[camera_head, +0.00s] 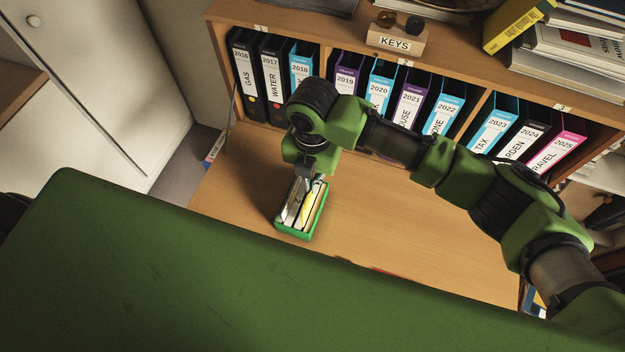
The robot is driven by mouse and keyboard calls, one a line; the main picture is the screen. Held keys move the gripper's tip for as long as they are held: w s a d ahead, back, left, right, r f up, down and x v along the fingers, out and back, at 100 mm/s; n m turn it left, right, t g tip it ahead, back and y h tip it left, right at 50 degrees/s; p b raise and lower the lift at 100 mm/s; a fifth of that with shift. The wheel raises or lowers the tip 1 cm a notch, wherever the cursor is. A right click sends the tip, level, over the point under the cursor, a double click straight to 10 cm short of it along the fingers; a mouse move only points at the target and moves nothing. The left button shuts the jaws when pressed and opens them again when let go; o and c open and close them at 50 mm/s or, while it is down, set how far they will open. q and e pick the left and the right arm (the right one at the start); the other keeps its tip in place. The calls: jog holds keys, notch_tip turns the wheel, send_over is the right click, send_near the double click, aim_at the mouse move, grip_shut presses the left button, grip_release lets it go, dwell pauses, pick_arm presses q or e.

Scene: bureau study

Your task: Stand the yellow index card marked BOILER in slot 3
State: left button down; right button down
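A small green box (281,230) stands on the wooden desk top and holds several upright cards, pale ones and a yellow card (307,208). No writing on the yellow card is readable from here, so I cannot tell whether it is marked BOILER. The slots inside the box are too small to tell apart. My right gripper (311,183) points down at the far end of the box, with its fingertips at or just above the cards. Its fingers are too small and dark to show whether they are open or shut on a card. My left gripper is out of view.
Binders such as the GAS binder (243,75) fill the shelf bays behind, under small number labels. A KEYS block (396,42) and stacked books (570,50) stand on top. My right arm crosses in front of the binders.

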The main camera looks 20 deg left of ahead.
jog(key=shift+f, duration=0.5)
dwell(0.8)
jog(key=shift+f+b, duration=1.4)
jog(key=shift+f, duration=0.95)
dwell(1.0)
jog(key=c, duration=2.8)
grip_release()
jog(key=o, duration=0.4)
jog(key=o, duration=0.6)
jog(key=shift+r, duration=0.1)
